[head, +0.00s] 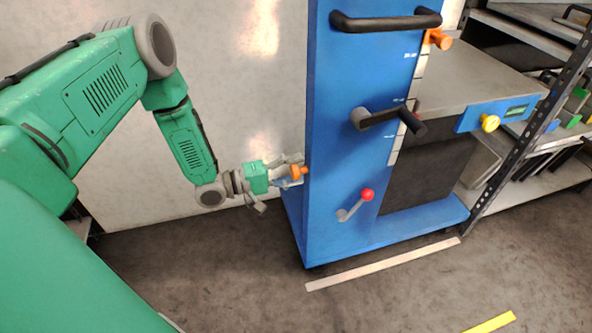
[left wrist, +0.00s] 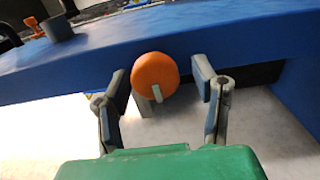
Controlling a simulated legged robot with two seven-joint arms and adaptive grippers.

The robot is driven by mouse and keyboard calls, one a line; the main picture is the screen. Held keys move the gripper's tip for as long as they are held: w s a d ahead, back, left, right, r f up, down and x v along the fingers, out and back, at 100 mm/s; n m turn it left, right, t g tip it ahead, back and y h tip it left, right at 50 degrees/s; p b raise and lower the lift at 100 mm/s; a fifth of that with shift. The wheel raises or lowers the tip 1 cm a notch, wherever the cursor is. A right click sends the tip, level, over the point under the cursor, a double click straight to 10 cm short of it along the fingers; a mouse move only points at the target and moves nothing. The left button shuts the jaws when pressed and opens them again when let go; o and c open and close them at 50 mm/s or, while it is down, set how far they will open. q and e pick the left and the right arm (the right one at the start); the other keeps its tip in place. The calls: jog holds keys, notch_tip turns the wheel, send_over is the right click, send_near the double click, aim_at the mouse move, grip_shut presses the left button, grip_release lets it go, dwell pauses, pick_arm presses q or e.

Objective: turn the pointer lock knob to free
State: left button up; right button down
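An orange knob (head: 299,172) sits on the left side of the blue upright cart (head: 340,95). In the left wrist view the knob (left wrist: 155,75) is round, with a small pale tab at its lower edge. My left gripper (head: 290,171) is at the knob, its fingers to either side of it. In the left wrist view my left gripper (left wrist: 161,86) is open, with a visible gap between each finger and the knob. Another orange knob (head: 440,38) is by the scale strip at the upper right. No label shows which is the pointer lock. My right gripper is out of view.
The cart's front has a black handle (head: 385,22), a dark crank (head: 388,118) and a red-balled lever (head: 367,195). A blue block with a yellow knob (head: 490,122) is at the right. Metal shelving (head: 527,100) stands beyond.

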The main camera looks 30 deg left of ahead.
pick_arm(q)
jog(key=shift+s, duration=0.2)
jog(key=v, duration=1.1)
jog(key=shift+s+a, duration=0.2)
jog(key=shift+a, duration=0.2)
jog(key=shift+f, duration=0.15)
jog(key=s+d+f+m+g+y+p, duration=0.2)
jog(key=d+m+g+y+p, duration=0.1)
jog(key=d, duration=0.3)
jog(key=s+d+f+m+g+y+p, duration=0.2)
jog(key=d+g+y, duration=0.15)
jog(key=d, duration=0.25)
jog(key=s+r+m+g+y+p, duration=0.1)
jog(key=s+m+g+y+p, duration=0.2)
jog(key=s, duration=1.4)
jog(key=m+g+y, duration=0.2)
jog(key=g, duration=0.1)
jog(key=shift+s+a+r+m+g, duration=0.2)
jog(key=shift+s+r+m+g, duration=0.1)
jog(key=shift+m+g, duration=0.1)
